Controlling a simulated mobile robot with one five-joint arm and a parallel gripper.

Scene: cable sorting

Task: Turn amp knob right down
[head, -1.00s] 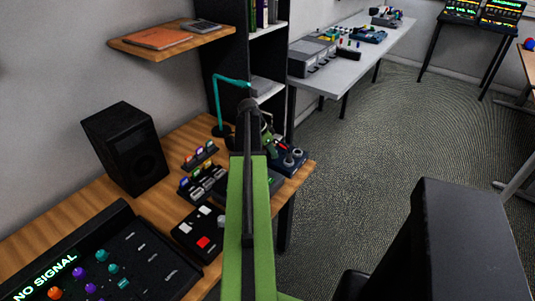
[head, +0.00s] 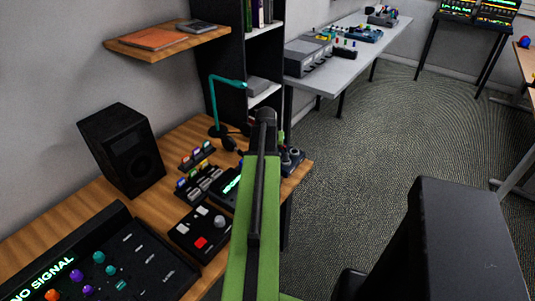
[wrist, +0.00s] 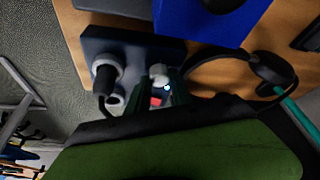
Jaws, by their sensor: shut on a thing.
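The amp (wrist: 130,50) is a dark blue-grey box near the end of the wooden desk. In the wrist view, pale grey round parts stand on its face, one with a black plug and cable in it. My gripper (wrist: 160,93) is over the amp, its dark green fingers closed around a small pale grey knob (wrist: 158,72). A small red patch shows between the fingers. The knob's pointer and setting cannot be made out. In the head view, my arm hides most of the amp (head: 292,160) and nearly all of the gripper.
Black headphones (wrist: 268,72) lie right beside the amp in the wrist view, and a blue object (wrist: 205,20) is close above. On the desk (head: 70,220) stand a speaker (head: 121,150), a teal lamp (head: 213,105), small button panels and a mixer (head: 115,265).

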